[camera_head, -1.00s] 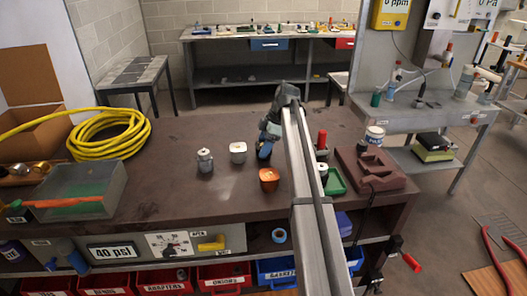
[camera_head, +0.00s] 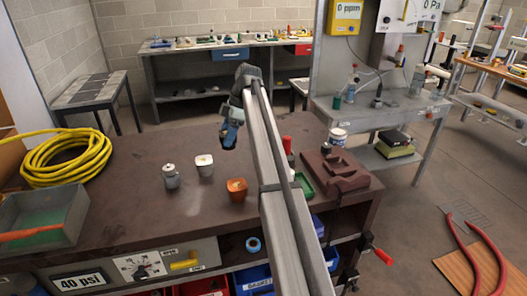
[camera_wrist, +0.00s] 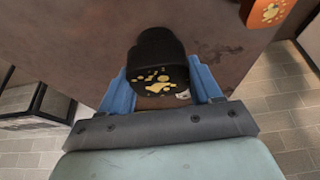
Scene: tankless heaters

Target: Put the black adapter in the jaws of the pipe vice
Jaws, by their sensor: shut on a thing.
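My gripper (camera_wrist: 163,88) is shut on the black adapter (camera_wrist: 160,52), which sits between its two blue fingers in the wrist view. The adapter is a stepped black cylinder with yellow specks on the end facing the camera. In the head view my gripper (camera_head: 230,134) is above the back of the brown bench, fingers pointing down; the adapter is hard to make out there. A maroon, notched block (camera_head: 334,176) on the right end of the bench looks like the pipe vice, apart from my gripper and to its right. I cannot make out its jaws clearly.
An orange fitting (camera_head: 236,190), a white-topped fitting (camera_head: 204,165) and a grey fitting (camera_head: 171,176) stand on the bench (camera_head: 130,210). A green tray (camera_head: 303,186) and a red-topped bottle (camera_head: 287,147) stand between my arm and the maroon block. A yellow hose (camera_head: 66,158) lies left.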

